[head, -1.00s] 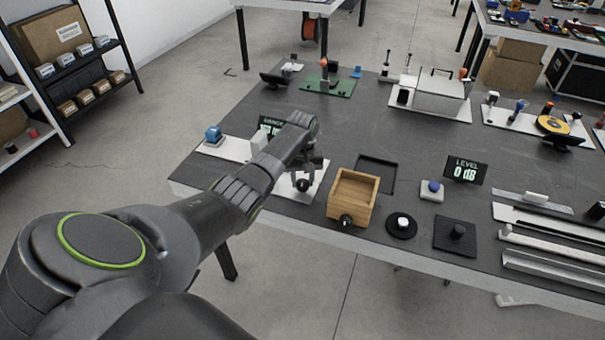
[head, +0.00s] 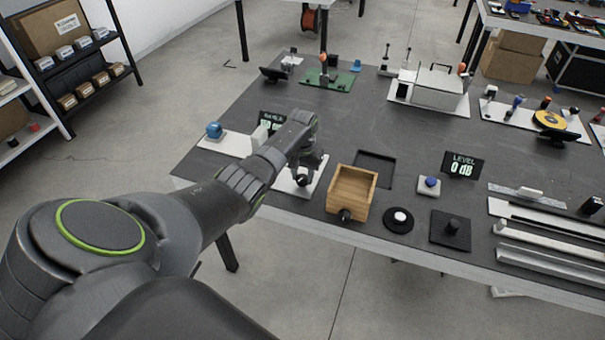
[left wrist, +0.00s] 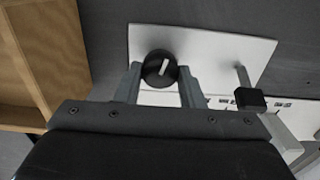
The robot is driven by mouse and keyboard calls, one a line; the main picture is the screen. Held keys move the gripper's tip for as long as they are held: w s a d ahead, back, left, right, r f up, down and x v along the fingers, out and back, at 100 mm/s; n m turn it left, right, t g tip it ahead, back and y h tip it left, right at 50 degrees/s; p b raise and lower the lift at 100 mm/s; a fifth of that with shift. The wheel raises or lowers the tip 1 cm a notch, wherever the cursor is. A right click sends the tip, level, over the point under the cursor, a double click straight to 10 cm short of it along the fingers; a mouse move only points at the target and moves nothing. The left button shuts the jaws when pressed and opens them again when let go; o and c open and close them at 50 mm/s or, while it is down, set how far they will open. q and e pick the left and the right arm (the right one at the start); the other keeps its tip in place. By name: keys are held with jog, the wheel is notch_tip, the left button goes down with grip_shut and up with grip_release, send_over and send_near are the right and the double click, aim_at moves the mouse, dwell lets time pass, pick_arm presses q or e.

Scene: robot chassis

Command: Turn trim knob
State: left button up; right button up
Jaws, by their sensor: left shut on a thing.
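The trim knob is a round black knob with a white pointer line. It sits on a white plate (left wrist: 225,50) in the left wrist view, where the knob (left wrist: 159,66) lies between my left gripper's two fingers (left wrist: 160,80). The pointer is close to upright in that picture. My left gripper (head: 307,172) is shut on the knob at the table's near left part in the head view, where the knob (head: 302,180) shows just below the fingers. A small dark display (head: 271,122) stands behind; my arm partly covers it and its text is not readable. My right gripper is out of view.
A wooden box (head: 352,192) stands right of the knob's plate. A black lever handle (left wrist: 250,98) rises from the plate near the fingers. Further right are a blue button (head: 429,183), round and square black knob bases, and a "LEVEL 0 dB" display (head: 463,165).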

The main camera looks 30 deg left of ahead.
aim_at(302, 177)
pick_arm(q)
jog(key=o, duration=1)
notch_tip(302, 177, up, 18)
jog(key=shift+f+b, duration=0.25)
jog(key=shift+b, duration=0.1)
